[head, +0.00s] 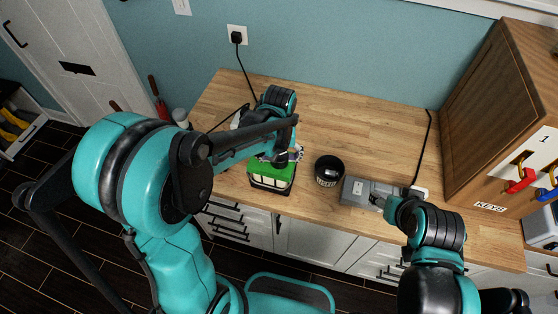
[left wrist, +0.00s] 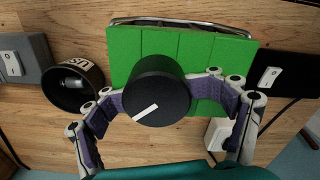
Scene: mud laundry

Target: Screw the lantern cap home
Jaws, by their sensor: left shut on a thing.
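The lantern (head: 272,174) stands on the wooden worktop; its flat green top (left wrist: 190,50) fills the upper middle of the left wrist view. The black round cap (left wrist: 155,92), with a white mark on its face, sits over the green top. My left gripper (head: 284,158) is shut on the cap, with its purple-padded fingers (left wrist: 165,98) on either side of it. Whether the cap is fully seated cannot be told. In the head view my gripper mostly hides the cap. My right gripper (head: 381,201) is at the grey box's right end; its fingers are too small to read.
A black cup (head: 328,171) stands right of the lantern, and a grey box (head: 357,191) lies beyond it. A wooden key cabinet (head: 500,120) stands at the right. A power cord (head: 246,75) hangs from the wall outlet. The worktop behind the cup is clear.

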